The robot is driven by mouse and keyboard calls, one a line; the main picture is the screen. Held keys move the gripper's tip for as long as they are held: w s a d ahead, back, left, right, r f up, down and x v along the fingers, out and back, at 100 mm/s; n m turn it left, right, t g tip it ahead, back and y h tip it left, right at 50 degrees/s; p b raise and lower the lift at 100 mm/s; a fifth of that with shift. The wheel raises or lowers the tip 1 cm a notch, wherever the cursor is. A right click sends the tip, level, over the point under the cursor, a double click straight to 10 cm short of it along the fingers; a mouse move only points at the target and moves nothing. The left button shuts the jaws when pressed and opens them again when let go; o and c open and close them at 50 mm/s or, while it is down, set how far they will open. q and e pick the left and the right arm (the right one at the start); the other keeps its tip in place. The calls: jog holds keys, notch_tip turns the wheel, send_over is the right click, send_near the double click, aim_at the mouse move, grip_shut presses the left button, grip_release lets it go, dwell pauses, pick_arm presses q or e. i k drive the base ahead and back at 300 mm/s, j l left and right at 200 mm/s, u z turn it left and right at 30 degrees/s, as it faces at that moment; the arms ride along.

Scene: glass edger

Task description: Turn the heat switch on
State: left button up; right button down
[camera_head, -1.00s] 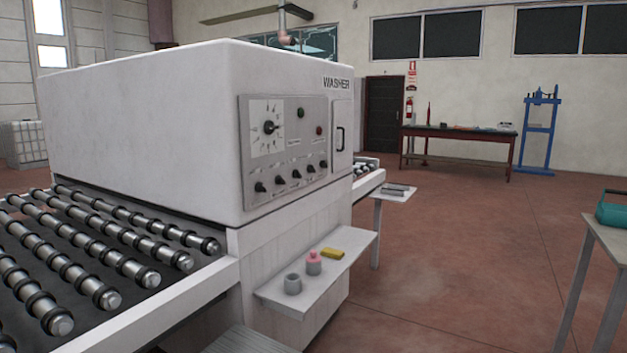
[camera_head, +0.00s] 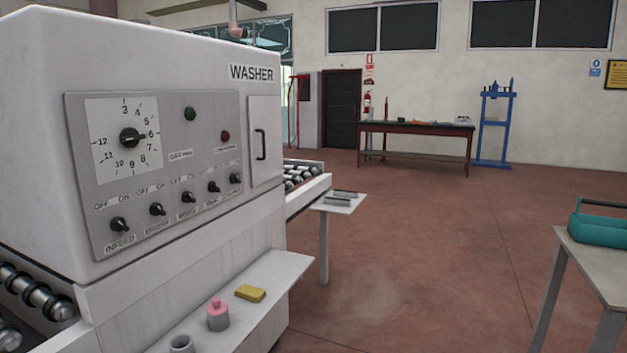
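The washer's control panel (camera_head: 95,200) is at the left in the head view. It has a row of several black toggle switches along its lower part. The leftmost switch (camera_head: 119,225) is labelled INFEED. The rightmost switch (camera_head: 235,178) and its neighbour (camera_head: 214,187) have labels too small to read, so I cannot tell which one is the heat switch. OFF and ON marks show above some switches. A numbered dial (camera_head: 131,138), a green button (camera_head: 190,114) and a red button (camera_head: 225,136) sit above the row. Neither of my grippers is in view.
A shelf (camera_head: 280,275) juts out below the panel, holding a grey cup (camera_head: 181,344), a pink-topped bottle (camera_head: 218,315) and a yellow sponge (camera_head: 250,293). A small table with a teal toolbox (camera_head: 600,230) stands at the right. The floor between is clear.

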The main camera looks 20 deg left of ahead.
aim_at(213, 187)
jog(key=i+l, duration=0.1)
jog(key=i, duration=0.5)
jog(key=i+u, duration=0.15)
jog(key=i, duration=0.45)
jog(key=i+l, duration=0.2)
jog(key=i, duration=0.4)
jog(key=u, duration=0.05)
